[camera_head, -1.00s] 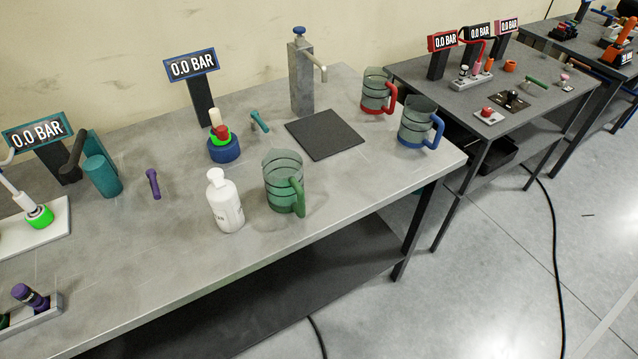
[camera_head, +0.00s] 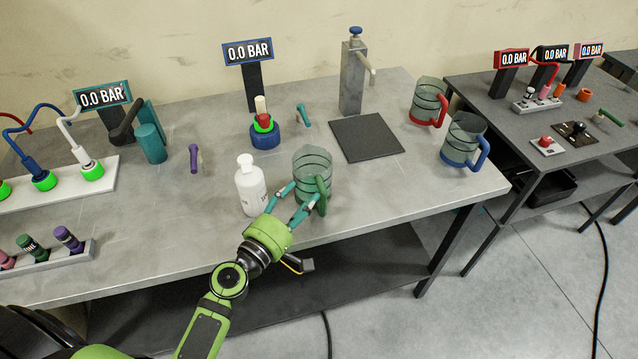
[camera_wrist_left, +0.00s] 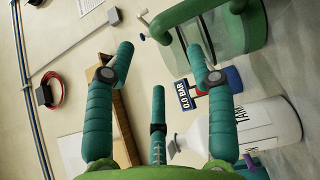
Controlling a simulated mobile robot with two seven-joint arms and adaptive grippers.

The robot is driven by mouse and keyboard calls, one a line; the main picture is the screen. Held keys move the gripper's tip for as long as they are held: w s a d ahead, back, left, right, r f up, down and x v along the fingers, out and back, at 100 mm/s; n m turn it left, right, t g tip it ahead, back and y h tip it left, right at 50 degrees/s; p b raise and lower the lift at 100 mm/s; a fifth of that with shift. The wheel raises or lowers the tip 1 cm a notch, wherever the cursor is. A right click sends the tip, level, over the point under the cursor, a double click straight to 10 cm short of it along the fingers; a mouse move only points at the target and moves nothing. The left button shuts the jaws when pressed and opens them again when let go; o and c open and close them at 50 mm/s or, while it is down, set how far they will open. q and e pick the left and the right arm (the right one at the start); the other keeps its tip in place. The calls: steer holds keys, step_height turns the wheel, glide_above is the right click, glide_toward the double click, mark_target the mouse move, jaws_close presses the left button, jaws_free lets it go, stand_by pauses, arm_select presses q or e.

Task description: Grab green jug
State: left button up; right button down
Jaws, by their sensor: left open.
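The green jug (camera_head: 312,165), clear with dark bands and a green handle, stands upright near the front edge of the grey bench in the head view. Its handle faces the front right. In the left wrist view the jug (camera_wrist_left: 228,36) is at the top right. My left gripper (camera_head: 297,203), with teal fingers, is open at the jug's front, its fingers spread near the handle. I cannot tell whether any finger touches it. In the left wrist view the left gripper (camera_wrist_left: 150,55) shows nothing between its fingers. My right gripper is not in view.
A white bottle (camera_head: 250,187) stands close left of the jug, beside my left gripper. A red-handled jug (camera_head: 427,102) and a blue-handled jug (camera_head: 463,140) stand to the right. A dark mat (camera_head: 366,138) and a tap post (camera_head: 353,80) are behind. The bench front right is clear.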

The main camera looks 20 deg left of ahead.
mark_target(318, 183)
arm_select(q)
steer(key=x, duration=0.2)
steer(key=p+x, duration=0.1)
steer(key=x, duration=0.2)
steer(key=shift+w+d+p, duration=0.25)
steer(key=shift+d+p, duration=0.05)
steer(key=shift+d, duration=0.05)
steer(key=shift+w, duration=0.25)
steer(key=shift+s, duration=0.1)
jaws_close()
